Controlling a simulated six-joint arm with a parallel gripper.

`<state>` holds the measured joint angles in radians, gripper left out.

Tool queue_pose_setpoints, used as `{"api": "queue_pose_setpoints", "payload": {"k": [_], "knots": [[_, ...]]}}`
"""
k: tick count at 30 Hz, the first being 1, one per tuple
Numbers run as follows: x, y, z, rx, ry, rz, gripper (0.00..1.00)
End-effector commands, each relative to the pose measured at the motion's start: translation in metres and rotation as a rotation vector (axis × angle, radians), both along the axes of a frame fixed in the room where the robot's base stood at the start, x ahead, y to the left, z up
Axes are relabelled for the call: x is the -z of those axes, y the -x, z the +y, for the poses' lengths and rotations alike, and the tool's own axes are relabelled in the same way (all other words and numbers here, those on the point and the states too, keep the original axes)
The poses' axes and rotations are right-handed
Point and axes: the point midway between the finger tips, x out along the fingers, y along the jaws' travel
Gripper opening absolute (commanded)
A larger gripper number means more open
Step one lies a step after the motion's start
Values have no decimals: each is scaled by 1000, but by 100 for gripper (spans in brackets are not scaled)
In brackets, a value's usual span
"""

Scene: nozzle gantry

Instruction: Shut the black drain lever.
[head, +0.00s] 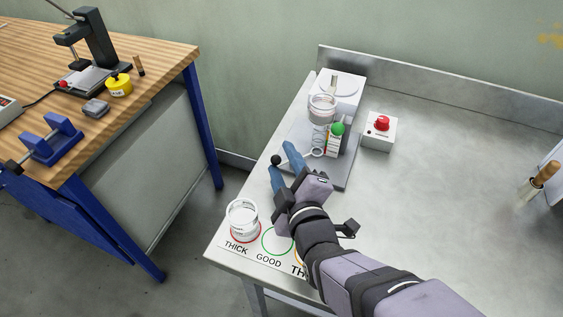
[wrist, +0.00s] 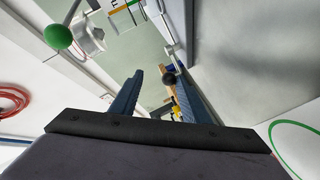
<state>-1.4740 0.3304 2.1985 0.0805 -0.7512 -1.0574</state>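The black drain lever's round knob (head: 275,160) shows at the left edge of the apparatus, by my fingertips. In the wrist view the black knob (wrist: 169,80) appears near the right fingertip, inside the gap between the fingers; contact cannot be told. My gripper (head: 281,159) has two blue fingers spread apart, and the wrist view (wrist: 155,73) shows the gap between them. Nothing is clearly held. The lever's rod is mostly hidden by the fingers.
A green ball knob (head: 338,128) stands right of the fingers, near a clear cup (head: 322,107) on the apparatus. A red button box (head: 379,131) is farther right.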

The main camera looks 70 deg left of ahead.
Motion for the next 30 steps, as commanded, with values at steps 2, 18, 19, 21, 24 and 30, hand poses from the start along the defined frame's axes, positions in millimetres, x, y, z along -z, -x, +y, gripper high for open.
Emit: {"api": "queue_pose_setpoints", "payload": {"k": [2, 18, 19, 21, 24, 30], "knots": [[-5, -1, 1, 3, -12, 0, 38], [-10, -18, -13, 8, -14, -1, 38], [-10, -19, -14, 8, -14, -1, 38], [-11, -23, -17, 9, -14, 0, 38], [-12, -26, -22, 7, -11, 0, 38], [-12, -34, -31, 4, -5, 0, 38]]}}
